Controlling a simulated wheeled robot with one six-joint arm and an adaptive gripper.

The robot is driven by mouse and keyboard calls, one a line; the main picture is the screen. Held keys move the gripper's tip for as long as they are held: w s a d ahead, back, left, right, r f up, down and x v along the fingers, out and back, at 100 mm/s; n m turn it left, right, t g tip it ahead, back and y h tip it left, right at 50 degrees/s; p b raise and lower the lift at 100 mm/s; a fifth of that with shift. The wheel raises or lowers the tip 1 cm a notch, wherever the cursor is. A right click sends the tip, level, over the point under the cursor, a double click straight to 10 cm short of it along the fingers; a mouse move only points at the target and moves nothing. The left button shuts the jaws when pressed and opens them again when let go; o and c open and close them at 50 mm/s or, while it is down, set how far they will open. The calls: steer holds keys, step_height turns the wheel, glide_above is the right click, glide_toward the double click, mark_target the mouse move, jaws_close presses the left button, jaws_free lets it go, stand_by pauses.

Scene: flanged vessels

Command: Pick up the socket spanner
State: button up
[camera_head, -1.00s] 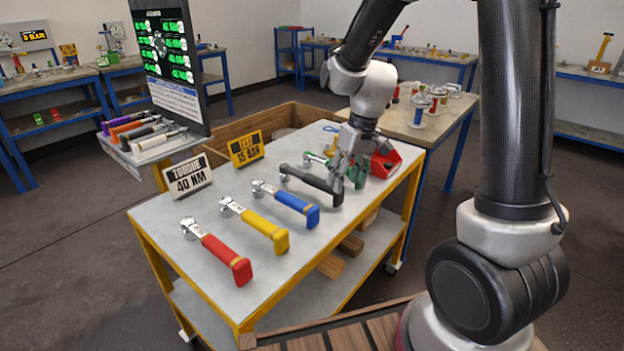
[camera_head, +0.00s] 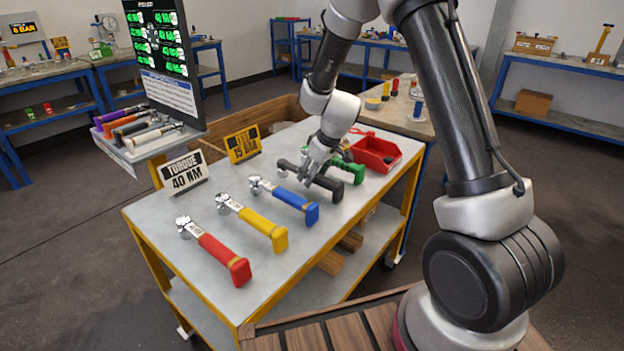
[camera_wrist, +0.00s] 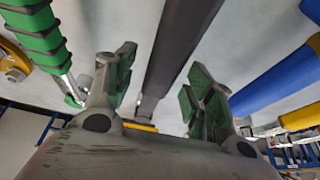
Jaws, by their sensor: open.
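Several socket spanners with coloured handles lie side by side on the grey-topped trolley (camera_head: 165,215): red (camera_head: 222,258), yellow (camera_head: 262,228), blue (camera_head: 292,202), black (camera_head: 326,183) and green (camera_head: 352,171). The task does not say which one is meant. My gripper (camera_head: 312,172) is over the black spanner, near the middle of its length. In the wrist view, the black handle (camera_wrist: 186,40) runs between my open, empty fingers (camera_wrist: 160,80), and the green spanner (camera_wrist: 35,40) and blue spanner (camera_wrist: 275,82) lie on either side. Contact with the black handle cannot be told.
A red bin (camera_head: 376,153) stands behind the green spanner. Signs reading 40 NM (camera_head: 186,173) and 15 BAR (camera_head: 243,145) stand along the left edge. A screen (camera_head: 165,60) with a rack of tools (camera_head: 145,130) rises at the left. The trolley's near left corner is clear.

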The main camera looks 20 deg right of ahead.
steer(key=shift+w+f, duration=0.1)
steer(key=shift+f, duration=0.15)
jaws_close()
steer(key=shift+r, duration=0.1)
